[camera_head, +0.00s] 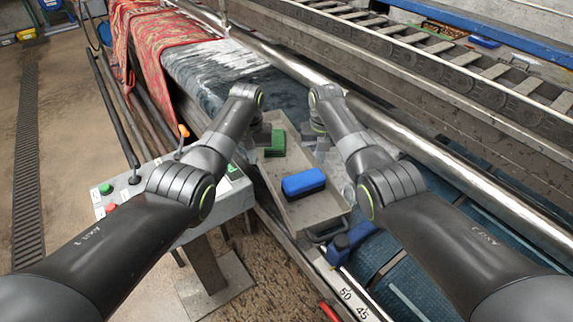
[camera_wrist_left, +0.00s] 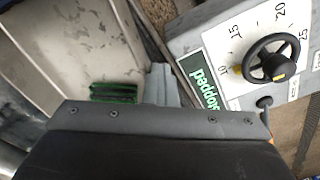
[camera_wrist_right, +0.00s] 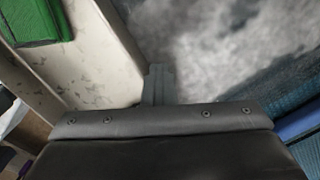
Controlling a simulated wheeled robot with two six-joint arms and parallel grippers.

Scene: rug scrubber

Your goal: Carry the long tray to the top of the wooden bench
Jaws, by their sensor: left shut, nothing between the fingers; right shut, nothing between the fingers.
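The long tray (camera_head: 317,209) is a shallow pale-grey tray lying lengthwise in front of me at the machine. A green brush (camera_head: 275,143) and a blue brush (camera_head: 303,183) lie in it. My left gripper (camera_head: 264,140) is shut and empty at the tray's left long side; its fingers (camera_wrist_left: 163,84) show beside the tray wall. My right gripper (camera_head: 318,141) is shut and empty just outside the right long side, and its fingers (camera_wrist_right: 158,84) show beside the rim. I cannot tell whether either touches the tray. I cannot make out the wooden bench.
A control box (camera_head: 232,192) with buttons and a handwheel (camera_wrist_left: 270,58) stands left of the tray. A metal roller (camera_head: 430,155) and blue rug (camera_head: 420,265) lie to the right. A red rug (camera_head: 165,50) hangs at the back left. Open floor (camera_head: 70,130) is at far left.

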